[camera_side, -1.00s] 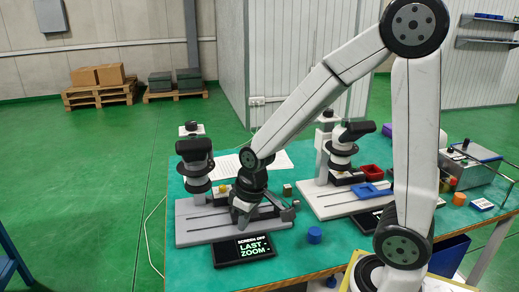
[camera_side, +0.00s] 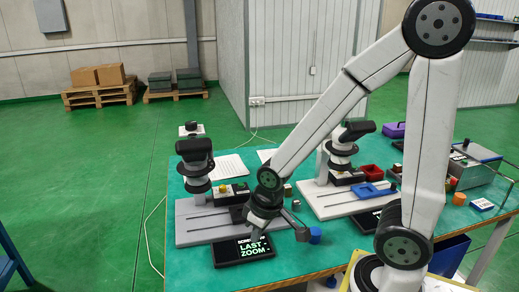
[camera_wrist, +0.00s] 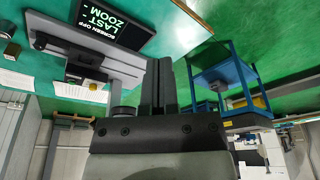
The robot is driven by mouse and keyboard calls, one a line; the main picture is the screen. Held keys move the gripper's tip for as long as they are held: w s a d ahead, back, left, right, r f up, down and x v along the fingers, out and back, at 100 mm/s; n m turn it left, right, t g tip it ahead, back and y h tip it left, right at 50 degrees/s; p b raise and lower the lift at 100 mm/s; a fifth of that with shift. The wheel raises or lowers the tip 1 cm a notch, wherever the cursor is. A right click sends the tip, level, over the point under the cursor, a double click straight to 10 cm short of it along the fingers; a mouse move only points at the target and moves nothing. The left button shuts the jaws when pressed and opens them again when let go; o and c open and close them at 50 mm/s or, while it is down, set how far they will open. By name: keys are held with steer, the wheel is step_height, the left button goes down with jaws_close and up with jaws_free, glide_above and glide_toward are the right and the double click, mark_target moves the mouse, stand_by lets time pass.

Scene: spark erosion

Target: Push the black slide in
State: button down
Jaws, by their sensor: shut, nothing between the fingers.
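The black slide (camera_side: 236,194) is on the grey base (camera_side: 186,231) of the left device, beside a yellow block (camera_side: 222,188). In the wrist view, the black slide (camera_wrist: 85,73) shows left of my fingers, with the yellow block (camera_wrist: 93,86) by it. My gripper (camera_side: 237,213) is shut and empty, in front of the slide near the right part of the grey base. It points left in the side view and looks apart from the slide. In the wrist view, my gripper's dark fingers (camera_wrist: 158,68) lie together. How far in the slide sits is hard to tell.
A black screen (camera_side: 243,249) reading "LAST ZOOM" lies in front of the grey base. A second, white-based device (camera_side: 335,205) with red and blue trays stands further right. The device's black head (camera_side: 195,150) overhangs the base.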

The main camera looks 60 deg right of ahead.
stand_by(0.4)
steer(key=c, duration=0.8)
jaws_free()
steer(key=o, duration=0.4)
steer(key=shift+w+d, duration=0.2)
steer(key=shift+w, duration=0.05)
steer(key=shift+c, duration=0.2)
steer(key=shift+o, duration=0.3)
steer(key=w+d+f+m, duration=0.1)
steer(key=w+d+m, duration=0.4)
steer(key=w+d, duration=0.1)
steer(key=shift+d+g, duration=0.3)
steer(key=w+d+f+m, duration=0.1)
steer(key=d+f+m, duration=0.2)
steer(key=d, duration=0.5)
steer(key=w+d+f+m+g, duration=0.1)
steer(key=d+f+m, duration=0.2)
steer(key=d, duration=0.6)
steer(key=w+d+f+m+g, duration=0.1)
steer(key=w+d+f+m, duration=0.1)
steer(key=d+f+m, duration=0.2)
steer(key=shift+d+m, duration=1.5)
steer(key=shift+d, duration=0.75)
